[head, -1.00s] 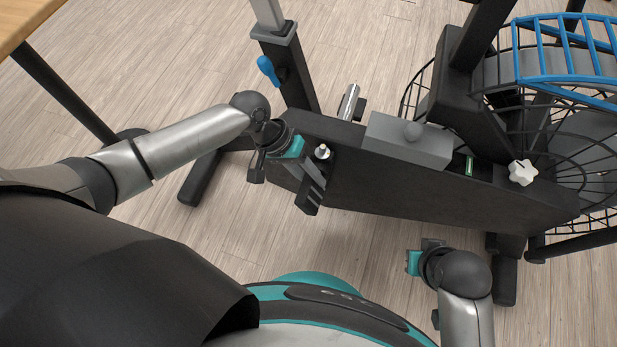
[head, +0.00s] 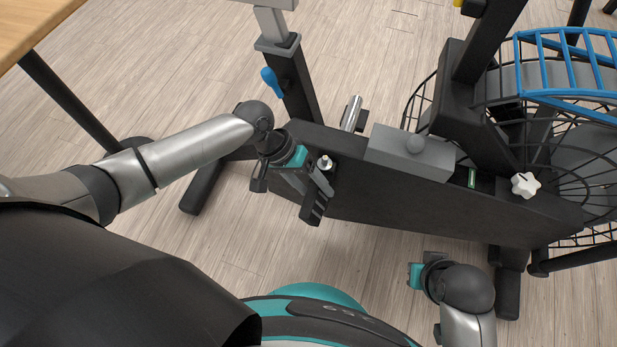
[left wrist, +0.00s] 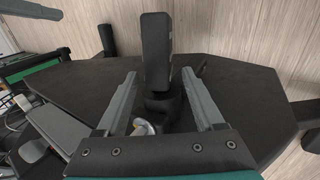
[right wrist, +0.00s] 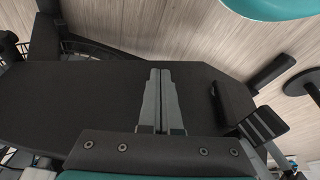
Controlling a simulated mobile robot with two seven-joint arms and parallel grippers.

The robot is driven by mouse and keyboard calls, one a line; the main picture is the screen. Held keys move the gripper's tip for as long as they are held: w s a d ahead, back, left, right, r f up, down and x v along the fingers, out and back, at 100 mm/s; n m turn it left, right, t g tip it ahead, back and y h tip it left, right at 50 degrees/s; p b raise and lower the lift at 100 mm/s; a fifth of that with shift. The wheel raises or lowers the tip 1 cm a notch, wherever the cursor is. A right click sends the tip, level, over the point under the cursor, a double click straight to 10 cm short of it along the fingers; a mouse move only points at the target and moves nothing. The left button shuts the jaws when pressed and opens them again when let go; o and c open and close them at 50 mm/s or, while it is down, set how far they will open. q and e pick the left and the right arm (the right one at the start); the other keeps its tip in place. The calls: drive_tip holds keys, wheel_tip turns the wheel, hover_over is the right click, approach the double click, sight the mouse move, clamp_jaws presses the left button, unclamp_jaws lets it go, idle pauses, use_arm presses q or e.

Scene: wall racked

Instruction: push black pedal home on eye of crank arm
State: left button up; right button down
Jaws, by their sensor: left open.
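The black pedal (head: 313,207) is at the crank on the near side of the bike's dark frame. In the left wrist view the pedal (left wrist: 157,50) stands lengthwise between my open fingers, with a gap on each side. The crank arm (left wrist: 165,108) is mostly hidden behind it; a silver round end (left wrist: 143,128) shows by the left finger, and also in the head view (head: 325,163). I cannot tell how far the pedal sits on the eye. My left gripper (head: 304,183) is open around the pedal. My right gripper (right wrist: 158,100) is shut and empty, away from the pedal.
The bike's dark frame panel (head: 430,205) lies just behind the pedal. A grey box (head: 410,152) and white knob (head: 525,185) are on it. A caged wheel (head: 580,150) stands at right. A wooden table (head: 30,30) is at upper left.

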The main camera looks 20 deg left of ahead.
wheel_tip(320, 180, up, 5)
use_arm(q)
drive_tip(key=shift+a+r, duration=0.15)
drive_tip(key=shift+r, duration=0.2)
drive_tip(key=p+v, duration=0.7)
drive_tip(key=v, duration=0.7)
drive_tip(key=shift+a+r, duration=0.15)
drive_tip(key=shift+r, duration=0.1)
use_arm(e)
drive_tip(key=s+d+f, duration=0.1)
drive_tip(key=s+f, duration=0.1)
drive_tip(key=f, duration=0.5)
drive_tip(key=s+d+f+g, duration=0.1)
drive_tip(key=s+f, duration=0.2)
drive_tip(key=f, duration=0.4)
drive_tip(key=shift+s+d+f, duration=0.2)
drive_tip(key=shift+f, duration=0.1)
